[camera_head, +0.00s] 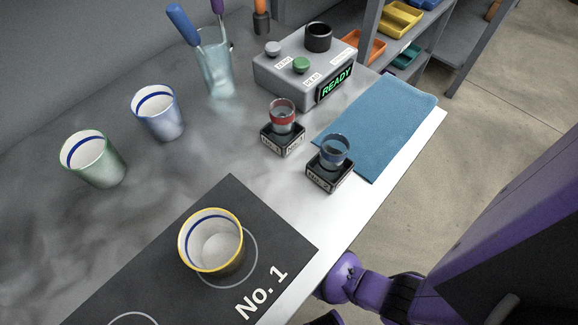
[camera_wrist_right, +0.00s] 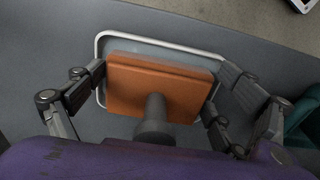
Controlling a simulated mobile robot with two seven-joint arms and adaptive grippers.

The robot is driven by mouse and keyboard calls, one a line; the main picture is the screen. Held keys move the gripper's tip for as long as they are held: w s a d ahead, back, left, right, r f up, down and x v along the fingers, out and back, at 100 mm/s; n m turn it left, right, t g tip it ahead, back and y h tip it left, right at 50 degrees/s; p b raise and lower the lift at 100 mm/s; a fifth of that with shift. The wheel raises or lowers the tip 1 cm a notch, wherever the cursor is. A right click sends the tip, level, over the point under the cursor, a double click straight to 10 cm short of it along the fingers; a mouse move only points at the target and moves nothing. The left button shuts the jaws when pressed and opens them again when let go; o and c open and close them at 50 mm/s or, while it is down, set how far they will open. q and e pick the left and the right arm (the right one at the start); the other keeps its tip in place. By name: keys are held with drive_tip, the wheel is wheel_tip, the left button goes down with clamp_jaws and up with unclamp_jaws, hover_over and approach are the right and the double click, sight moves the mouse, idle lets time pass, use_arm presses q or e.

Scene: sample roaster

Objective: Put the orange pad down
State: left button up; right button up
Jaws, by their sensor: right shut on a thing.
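The orange pad (camera_wrist_right: 180,85) is a flat brown-orange square in the right wrist view, with a dark grey round post (camera_wrist_right: 154,118) in front of it. My right gripper (camera_wrist_right: 160,80) has its fingers against the pad's left and right sides and is shut on it. A pale grey panel with a white rim (camera_wrist_right: 160,38) lies just behind the pad; I cannot tell whether they touch. In the head view the pad and right gripper are not visible; a purple arm part of mine shows at the table's edge. My left gripper is in neither view.
The head view shows a grey table with a dark "No. 1" mat (camera_head: 285,240), a yellow-rimmed cup (camera_head: 212,240), two more cups, two small jars on black stands, a blue cloth (camera_head: 385,115) and a "READY" device (camera_head: 300,70). A teal object (camera_wrist_right: 303,125) is right of my right gripper.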

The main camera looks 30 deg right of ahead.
drive_tip(key=shift+f, duration=0.4)
drive_tip(key=shift+r, duration=0.15)
drive_tip(key=o, duration=0.9)
drive_tip(key=shift+f, duration=0.2)
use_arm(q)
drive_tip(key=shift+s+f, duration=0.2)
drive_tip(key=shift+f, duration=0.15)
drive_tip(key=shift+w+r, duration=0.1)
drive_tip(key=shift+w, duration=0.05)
use_arm(e)
drive_tip(key=shift+r, duration=0.15)
use_arm(q)
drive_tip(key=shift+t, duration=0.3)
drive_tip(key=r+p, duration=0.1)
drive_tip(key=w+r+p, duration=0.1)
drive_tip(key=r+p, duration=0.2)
drive_tip(key=p, duration=0.1)
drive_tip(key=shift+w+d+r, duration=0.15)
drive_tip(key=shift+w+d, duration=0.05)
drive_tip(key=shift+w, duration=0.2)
use_arm(e)
wheel_tip(320, 180, up, 12)
drive_tip(key=shift+r, duration=0.1)
